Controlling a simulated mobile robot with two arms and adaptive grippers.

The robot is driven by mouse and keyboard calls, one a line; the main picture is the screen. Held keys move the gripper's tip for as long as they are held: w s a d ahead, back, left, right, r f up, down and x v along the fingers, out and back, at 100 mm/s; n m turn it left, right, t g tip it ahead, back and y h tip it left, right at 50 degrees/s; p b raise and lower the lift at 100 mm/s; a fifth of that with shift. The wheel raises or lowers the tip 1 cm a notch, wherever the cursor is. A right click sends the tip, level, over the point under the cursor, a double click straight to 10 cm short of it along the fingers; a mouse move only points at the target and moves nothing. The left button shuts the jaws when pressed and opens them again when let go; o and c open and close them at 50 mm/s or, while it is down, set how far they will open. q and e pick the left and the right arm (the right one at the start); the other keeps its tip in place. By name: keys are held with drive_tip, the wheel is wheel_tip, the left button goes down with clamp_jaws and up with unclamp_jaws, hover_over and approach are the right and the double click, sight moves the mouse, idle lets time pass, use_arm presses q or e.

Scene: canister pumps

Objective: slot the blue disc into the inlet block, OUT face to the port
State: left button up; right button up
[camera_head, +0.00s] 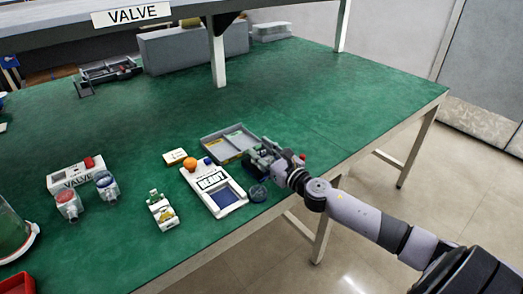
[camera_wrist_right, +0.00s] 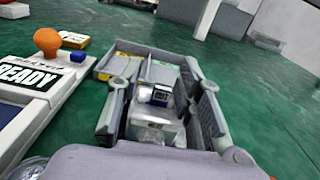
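My right gripper (camera_head: 262,154) is at the right end of a grey tray (camera_head: 211,145). In the right wrist view my right gripper (camera_wrist_right: 160,88) has its two fingers spread over the tray (camera_wrist_right: 104,66). A small pale piece with a dark blue face (camera_wrist_right: 160,97) lies between the fingers, with a gap visible on each side. I cannot tell whether it is the blue disc. A white block with green and yellow parts (camera_head: 162,213) stands left of the READY board; I cannot tell whether it is the inlet block. My left gripper is out of view.
A white board marked READY (camera_head: 236,209) with an orange knob (camera_head: 190,163) lies beside the tray. A clear round dish (camera_head: 258,192) is near the table edge. A VALVE box (camera_head: 66,172) and two canisters (camera_head: 68,205) stand left.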

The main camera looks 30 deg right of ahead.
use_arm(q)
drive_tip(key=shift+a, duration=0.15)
use_arm(e)
drive_tip(key=shift+d+f, duration=0.1)
drive_tip(key=shift+f, duration=0.15)
drive_tip(key=shift+s, duration=0.1)
drive_tip(key=shift+s+f, duration=0.15)
drive_tip(key=shift+s, duration=0.35)
drive_tip(key=s, duration=0.5)
drive_tip(key=shift+s+d, duration=0.1)
drive_tip(key=shift+s, duration=0.1)
drive_tip(key=shift+s+r, duration=0.2)
drive_tip(key=shift+s, duration=0.65)
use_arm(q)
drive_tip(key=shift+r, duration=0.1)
use_arm(e)
drive_tip(key=shift+w+r, duration=0.1)
drive_tip(key=shift+r, duration=0.1)
